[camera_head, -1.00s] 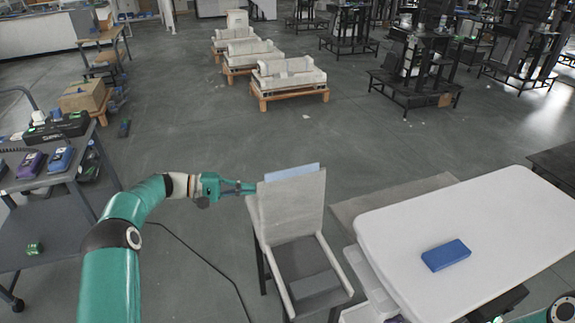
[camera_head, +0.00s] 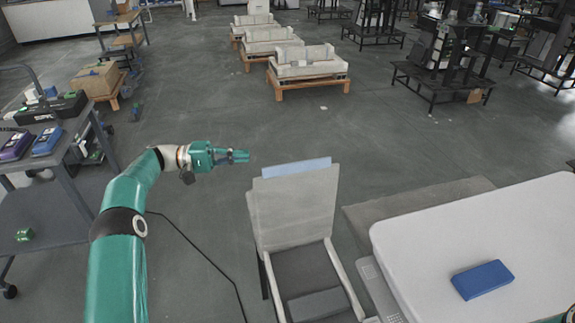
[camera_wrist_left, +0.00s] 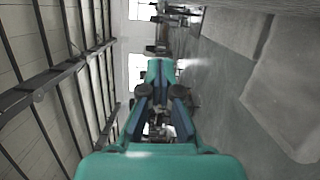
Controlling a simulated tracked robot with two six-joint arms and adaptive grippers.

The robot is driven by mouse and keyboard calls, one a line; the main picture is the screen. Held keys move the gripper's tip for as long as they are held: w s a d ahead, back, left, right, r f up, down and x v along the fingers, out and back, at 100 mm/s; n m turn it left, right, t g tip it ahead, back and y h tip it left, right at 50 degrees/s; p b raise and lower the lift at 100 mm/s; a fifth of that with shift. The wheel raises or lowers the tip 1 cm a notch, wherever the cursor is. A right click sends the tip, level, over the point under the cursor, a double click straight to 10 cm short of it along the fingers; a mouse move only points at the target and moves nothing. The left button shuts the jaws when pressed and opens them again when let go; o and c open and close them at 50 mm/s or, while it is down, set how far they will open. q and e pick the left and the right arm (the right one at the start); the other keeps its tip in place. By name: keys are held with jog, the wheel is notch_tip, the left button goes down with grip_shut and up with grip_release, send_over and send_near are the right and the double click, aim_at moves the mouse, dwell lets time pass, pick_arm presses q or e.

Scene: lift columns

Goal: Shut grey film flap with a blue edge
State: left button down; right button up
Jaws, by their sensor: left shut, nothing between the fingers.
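The grey film flap (camera_head: 295,210) stands upright at the back of a grey, open-topped stand (camera_head: 342,280) in the head view. A light blue strip (camera_head: 297,168) shows along its top edge, partly behind the grey panel. My left gripper (camera_head: 240,157) is shut and empty. It is just left of the flap's upper left corner, at about the height of the blue strip, with a small gap in the picture. Its fingers also show in the left wrist view (camera_wrist_left: 161,75), with grey panels to their right.
A white table (camera_head: 480,230) with a blue box (camera_head: 482,279) stands right of the flap. A grey cart (camera_head: 45,190) with devices is at the left. Open floor lies behind the flap, before several pallets with pale loads (camera_head: 307,62).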

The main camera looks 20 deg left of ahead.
pick_arm(q)
jog(key=d+p, duration=0.2)
jog(key=d, duration=1)
jog(key=shift+w+r, duration=0.2)
jog(key=shift+r, duration=0.05)
